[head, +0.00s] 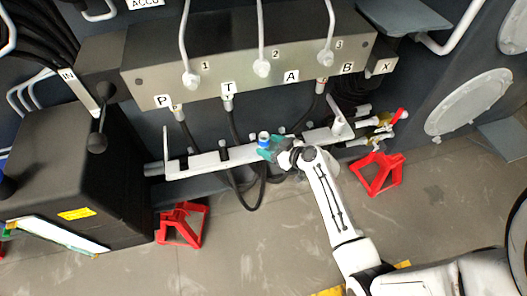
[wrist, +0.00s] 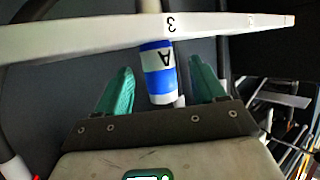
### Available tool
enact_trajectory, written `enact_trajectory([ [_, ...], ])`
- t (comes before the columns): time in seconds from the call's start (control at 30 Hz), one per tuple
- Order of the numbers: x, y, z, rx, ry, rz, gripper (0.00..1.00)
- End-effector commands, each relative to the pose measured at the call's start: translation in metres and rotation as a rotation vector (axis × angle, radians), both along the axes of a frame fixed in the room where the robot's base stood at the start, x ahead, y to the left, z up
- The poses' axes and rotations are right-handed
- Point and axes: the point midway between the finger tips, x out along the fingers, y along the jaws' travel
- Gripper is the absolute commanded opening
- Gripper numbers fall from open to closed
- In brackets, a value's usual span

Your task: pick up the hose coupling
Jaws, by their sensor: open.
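The hose coupling (wrist: 160,75), a blue and white cylinder marked A, shows upside down in the wrist view beside the white bar, near its mark 3. In the head view its blue and white end (head: 263,137) stands at the bar's front edge. My gripper (head: 270,149) is there too. In the wrist view, my gripper (wrist: 160,68) is open, with one teal finger on each side of the coupling and gaps visible on both sides. I cannot tell how deep the coupling sits between the fingers.
The white bar (head: 205,162) runs across under a grey valve block (head: 225,60) labelled P, T, A, B. Black hoses hang behind and below it. Red stands (head: 181,224) are on the floor, and brass fittings (head: 384,119) are at right.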

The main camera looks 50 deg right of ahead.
Motion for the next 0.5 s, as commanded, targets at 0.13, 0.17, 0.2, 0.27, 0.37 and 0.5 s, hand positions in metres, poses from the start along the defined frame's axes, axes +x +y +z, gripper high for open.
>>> enact_trajectory([
  [0.13, 0.018, -0.002, -0.007, 0.000, 0.001, 0.001, 0.69],
  [0.17, 0.021, -0.001, -0.009, 0.000, 0.000, 0.002, 0.69],
  [0.2, 0.025, -0.001, -0.011, 0.000, 0.001, 0.002, 0.69],
  [0.27, 0.029, -0.001, -0.013, -0.001, 0.001, 0.001, 0.69],
  [0.37, 0.032, -0.001, -0.015, 0.000, 0.001, 0.000, 0.69],
  [0.5, 0.033, -0.001, -0.015, 0.000, 0.000, 0.000, 0.69],
])
